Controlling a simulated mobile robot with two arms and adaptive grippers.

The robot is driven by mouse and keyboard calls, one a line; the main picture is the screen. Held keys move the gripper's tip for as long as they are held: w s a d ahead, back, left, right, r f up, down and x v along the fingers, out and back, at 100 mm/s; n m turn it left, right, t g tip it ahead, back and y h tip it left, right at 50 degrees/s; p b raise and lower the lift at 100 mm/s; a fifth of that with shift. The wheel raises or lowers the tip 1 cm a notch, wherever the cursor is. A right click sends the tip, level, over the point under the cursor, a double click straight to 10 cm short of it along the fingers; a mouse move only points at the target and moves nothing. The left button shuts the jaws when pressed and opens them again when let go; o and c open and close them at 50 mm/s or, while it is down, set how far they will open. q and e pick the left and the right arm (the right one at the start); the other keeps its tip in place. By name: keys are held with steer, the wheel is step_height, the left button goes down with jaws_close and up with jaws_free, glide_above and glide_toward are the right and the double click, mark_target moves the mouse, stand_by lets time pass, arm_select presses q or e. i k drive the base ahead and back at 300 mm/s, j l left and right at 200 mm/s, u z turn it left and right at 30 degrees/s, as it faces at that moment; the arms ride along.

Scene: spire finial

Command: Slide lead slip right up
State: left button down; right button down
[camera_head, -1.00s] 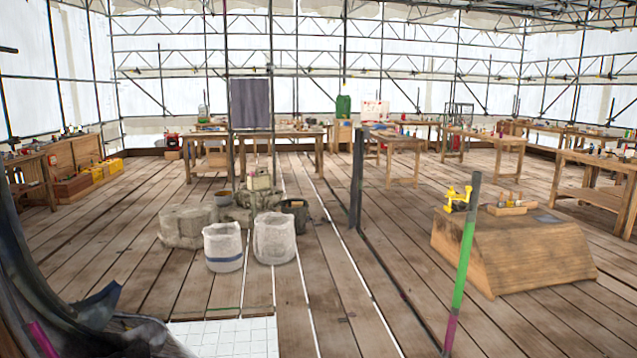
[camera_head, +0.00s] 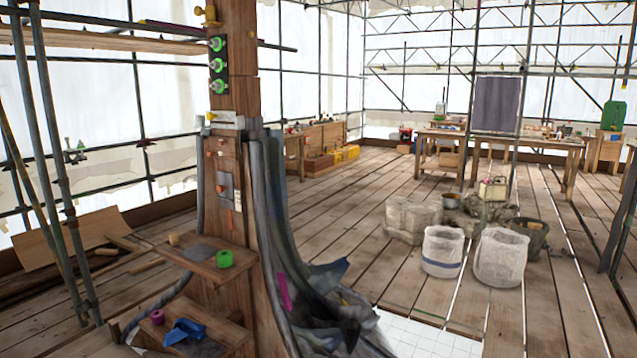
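A wooden post (camera_head: 237,70) stands left of centre in the head view, with a row of green fittings on its upper face. Grey sheets, which look like lead (camera_head: 290,240), drape down its right side and end in crumpled folds on the floor. A small grey plate (camera_head: 226,187) is fixed to the post's front. Another flat grey piece (camera_head: 200,251) lies on the small wooden shelf (camera_head: 220,270). I cannot tell which of these is the lead slip. Neither of my grippers is in view.
A green roll (camera_head: 224,258) sits on the shelf; a blue cloth (camera_head: 185,331) lies on the step below. Scaffold poles (camera_head: 45,160) stand at left. White sacks (camera_head: 500,257) and stone blocks stand at right.

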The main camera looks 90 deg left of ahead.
mark_target(225, 188)
steer(key=u, duration=0.45)
steer(key=j+u, duration=0.1)
steer(key=u, duration=0.85)
steer(key=j+u, duration=0.1)
steer(key=u, duration=1.35)
steer(key=i+u, duration=0.1)
steer(key=u, duration=0.35)
steer(key=i, duration=0.25)
